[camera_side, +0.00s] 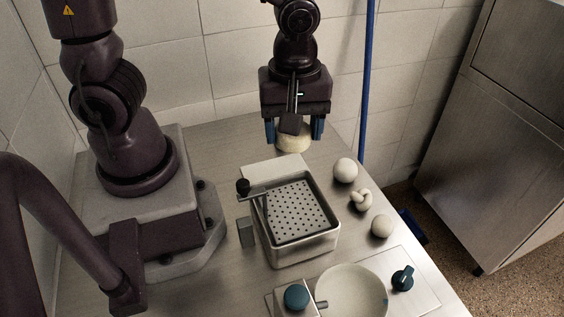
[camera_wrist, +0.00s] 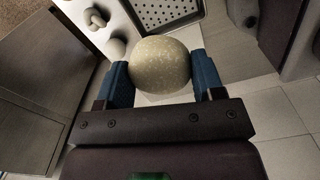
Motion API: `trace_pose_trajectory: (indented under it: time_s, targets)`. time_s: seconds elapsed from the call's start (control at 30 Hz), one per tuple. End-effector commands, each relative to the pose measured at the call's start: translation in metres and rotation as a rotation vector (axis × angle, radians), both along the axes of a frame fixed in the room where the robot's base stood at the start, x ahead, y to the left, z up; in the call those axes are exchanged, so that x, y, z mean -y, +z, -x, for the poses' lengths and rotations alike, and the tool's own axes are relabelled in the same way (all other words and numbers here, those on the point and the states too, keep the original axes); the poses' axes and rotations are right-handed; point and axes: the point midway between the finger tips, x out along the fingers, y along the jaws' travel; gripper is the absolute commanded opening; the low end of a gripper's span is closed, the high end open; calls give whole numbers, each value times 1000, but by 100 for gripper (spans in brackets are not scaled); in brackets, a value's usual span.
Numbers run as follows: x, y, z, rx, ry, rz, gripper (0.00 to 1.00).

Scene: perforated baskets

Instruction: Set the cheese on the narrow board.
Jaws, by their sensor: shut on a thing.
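My gripper (camera_side: 294,130) is shut on the cheese (camera_side: 294,143), a pale round piece, held between the blue fingers in the side view. The cheese also shows in the wrist view (camera_wrist: 160,66), between the two blue fingers of my gripper (camera_wrist: 160,78). A pale flat board (camera_side: 274,169) lies behind the perforated basket in the side view, partly hidden by the basket. The cheese appears above and just behind the board; I cannot tell the exact gap between them.
A metal basket with a perforated insert (camera_side: 300,212) stands in front of the board. White round items (camera_side: 345,170) and a knotted piece (camera_side: 361,200) lie to its right. A grey block (camera_side: 245,232) stands at its left. A round pale plate (camera_side: 351,293) is at the front.

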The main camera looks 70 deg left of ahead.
Motion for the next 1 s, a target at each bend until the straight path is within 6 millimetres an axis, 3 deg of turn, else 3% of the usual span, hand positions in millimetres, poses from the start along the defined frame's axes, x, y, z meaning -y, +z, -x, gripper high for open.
trace_pose_trajectory:
  time_s: [0.03, 0.2, 0.5, 0.8, 1.0]
  targets:
    - [-20, 0, -6, -1, 86, 0, 33]
    - [-71, 0, -15, -2, 286, -1, 33]
    - [-128, 0, -12, -2, 509, -3, 33]
    - [-125, -60, -11, -10, 496, -3, 33]
    - [-125, -86, -12, -5, 496, -2, 33]
